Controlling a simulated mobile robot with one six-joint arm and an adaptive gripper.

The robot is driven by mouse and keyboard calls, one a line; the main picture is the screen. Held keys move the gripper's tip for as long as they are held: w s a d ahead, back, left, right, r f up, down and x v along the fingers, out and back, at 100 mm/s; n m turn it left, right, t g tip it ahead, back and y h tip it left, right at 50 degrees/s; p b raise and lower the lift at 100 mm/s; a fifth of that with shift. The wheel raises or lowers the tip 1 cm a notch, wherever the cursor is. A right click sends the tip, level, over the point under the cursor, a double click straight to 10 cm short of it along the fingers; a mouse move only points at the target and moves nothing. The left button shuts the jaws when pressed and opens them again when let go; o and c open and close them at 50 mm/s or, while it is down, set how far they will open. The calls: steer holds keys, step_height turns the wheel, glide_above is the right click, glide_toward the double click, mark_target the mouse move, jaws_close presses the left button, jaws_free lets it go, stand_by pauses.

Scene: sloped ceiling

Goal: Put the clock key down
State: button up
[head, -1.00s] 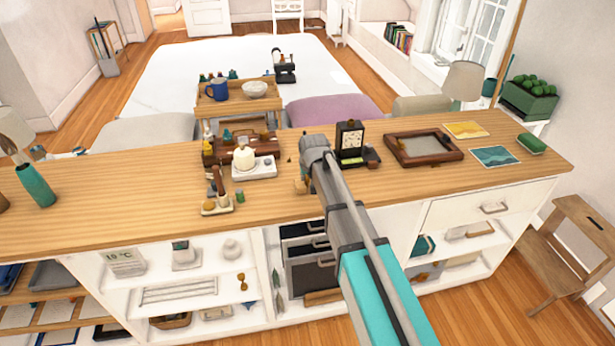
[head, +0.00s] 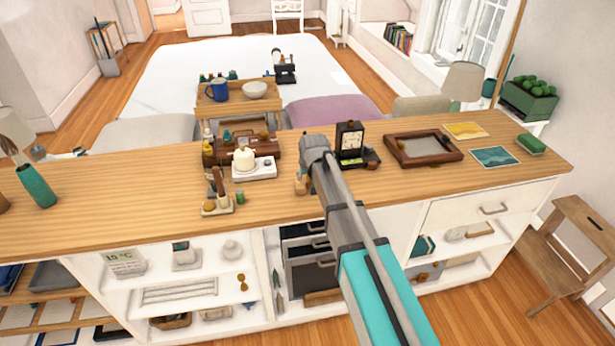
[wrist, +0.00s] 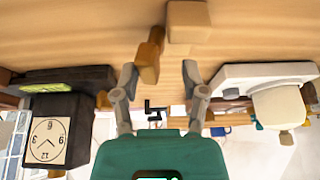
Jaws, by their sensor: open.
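My gripper (wrist: 160,74) is open in the wrist view, its two grey fingers apart above the wooden counter (head: 100,190). I cannot make out the clock key for certain in either view. A brown wooden piece (wrist: 149,56) lies by the left fingertip, with a pale wooden block (wrist: 188,22) beyond it. The black clock (head: 350,138) stands upright on the counter, just right of my gripper (head: 311,148) in the head view; its square dial shows upside down in the wrist view (wrist: 48,142). My arm hides the counter under the gripper in the head view.
Left of my gripper are a white stand with a cream pot (head: 244,157) and a small tray of tools (head: 218,206). Right of the clock lies a brown framed tray (head: 424,148), then flat cards (head: 494,156). The counter's left part is mostly clear.

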steer(key=p+v, duration=1.1)
steer(key=v, duration=0.1)
steer(key=shift+r, duration=0.15)
stand_by(1.0)
steer(key=s+d+m+g, duration=0.1)
steer(key=s+d+g, duration=0.1)
steer(key=s+d, duration=0.8)
steer(key=s+d+f+m+g+h, duration=0.1)
steer(key=s+d+m+g, duration=0.1)
steer(key=s+d, duration=0.9)
steer(key=shift+d+f+g, duration=0.3)
steer(key=shift+d, duration=0.05)
